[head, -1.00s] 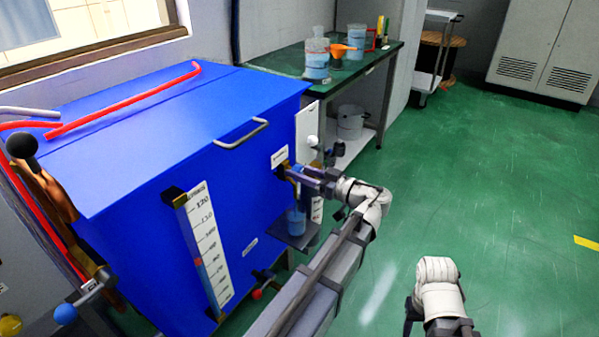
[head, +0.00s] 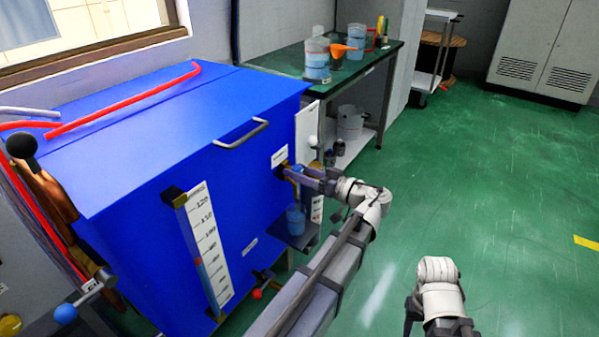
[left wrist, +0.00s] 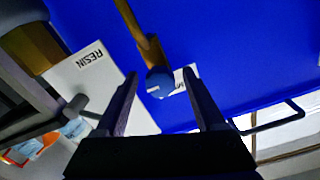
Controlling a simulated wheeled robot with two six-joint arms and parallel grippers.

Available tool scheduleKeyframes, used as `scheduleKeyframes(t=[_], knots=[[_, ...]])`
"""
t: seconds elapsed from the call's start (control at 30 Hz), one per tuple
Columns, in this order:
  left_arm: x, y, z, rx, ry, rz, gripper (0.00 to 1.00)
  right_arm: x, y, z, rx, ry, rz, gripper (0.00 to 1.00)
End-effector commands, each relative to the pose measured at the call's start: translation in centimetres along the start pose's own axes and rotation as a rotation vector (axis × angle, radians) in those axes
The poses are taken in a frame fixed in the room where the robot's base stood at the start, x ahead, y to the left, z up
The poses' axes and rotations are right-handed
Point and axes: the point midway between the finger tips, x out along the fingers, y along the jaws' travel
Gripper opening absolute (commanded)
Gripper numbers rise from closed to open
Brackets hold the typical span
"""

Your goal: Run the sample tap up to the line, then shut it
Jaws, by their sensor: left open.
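The sample tap (head: 287,171) sticks out of the front of the blue tank, below a small white label. In the left wrist view its blue handle end (left wrist: 159,83) lies between my fingers, with a gap on each side. My left gripper (head: 299,175) is open at the tap; its two fingers (left wrist: 160,76) show apart in the wrist view. A clear container with blue liquid (head: 296,219) stands under the tap on a small dark shelf (head: 298,241). The container's line and exact level are too small to read. My right arm shows at the bottom, but its gripper does not.
The blue tank (head: 190,130) carries a white level scale (head: 207,245) and a lower valve with a red knob (head: 257,293). A green bench (head: 280,62) with several vessels stands behind it.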

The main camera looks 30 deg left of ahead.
Motion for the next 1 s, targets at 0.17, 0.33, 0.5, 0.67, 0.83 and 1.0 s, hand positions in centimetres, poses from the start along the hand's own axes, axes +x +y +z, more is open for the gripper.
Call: scheduleKeyframes(t=[0.17,0.33,0.5,0.67,0.83,1.0], knots=[[-0.2,0.0,0.0,-0.001,0.000,0.001,0.71,0.0,0.0,0.0,0.000,0.000,0.000,0.50],[-2.5,0.1,0.0,-0.001,0.001,0.004,0.71,0.0,0.0,0.0,0.000,0.000,0.000,0.50],[-5.3,0.1,0.0,0.000,0.001,0.003,0.71,0.0,0.0,0.0,0.000,0.000,0.000,0.50],[-7.1,0.1,0.0,0.000,0.001,0.002,0.71,0.0,0.0,0.0,0.000,0.000,0.000,0.50],[-7.8,0.0,0.0,0.000,0.000,0.000,0.71,0.0,0.0,0.0,0.000,0.000,0.000,0.50],[-7.8,0.0,0.0,0.000,0.000,0.000,0.71,0.0,0.0,0.0,0.000,0.000,0.000,0.50]])
